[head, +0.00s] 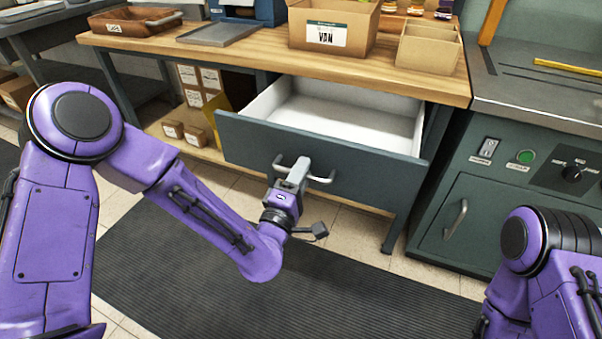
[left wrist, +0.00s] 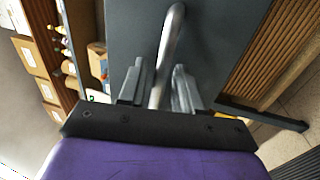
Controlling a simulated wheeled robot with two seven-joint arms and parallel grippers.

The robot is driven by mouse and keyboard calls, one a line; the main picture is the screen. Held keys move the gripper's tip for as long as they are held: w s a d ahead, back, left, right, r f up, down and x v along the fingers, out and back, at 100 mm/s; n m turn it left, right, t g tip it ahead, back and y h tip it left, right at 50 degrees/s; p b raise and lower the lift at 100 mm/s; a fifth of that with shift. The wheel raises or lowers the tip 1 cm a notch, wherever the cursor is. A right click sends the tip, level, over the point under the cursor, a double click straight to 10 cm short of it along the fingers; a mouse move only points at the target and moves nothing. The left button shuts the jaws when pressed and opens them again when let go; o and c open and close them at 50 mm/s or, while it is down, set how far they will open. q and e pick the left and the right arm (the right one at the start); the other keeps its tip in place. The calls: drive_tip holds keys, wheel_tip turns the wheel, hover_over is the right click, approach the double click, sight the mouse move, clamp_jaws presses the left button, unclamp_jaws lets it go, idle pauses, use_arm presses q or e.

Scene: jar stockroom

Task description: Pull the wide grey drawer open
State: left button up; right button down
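The wide grey drawer (head: 340,168) under the wooden bench stands pulled out, and its white, empty inside (head: 345,112) shows. Its bar handle (head: 320,179) is on the middle of the front. My left gripper (head: 292,172) is at the handle, its fingers on either side of the bar. In the left wrist view the handle (left wrist: 172,40) runs between the two fingertips of the left gripper (left wrist: 159,82), which look closed on it. The drawer front (left wrist: 215,50) fills the middle of that view. My right gripper is not in view; only part of my right arm shows.
A green cabinet (head: 500,205) with a knob stands at the right. A dark ribbed mat (head: 340,300) covers the floor in front.

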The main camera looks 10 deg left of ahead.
use_arm(q)
drive_tip(key=v, duration=1)
drive_tip(key=shift+s+p, duration=0.3)
drive_tip(key=shift+p, duration=0.05)
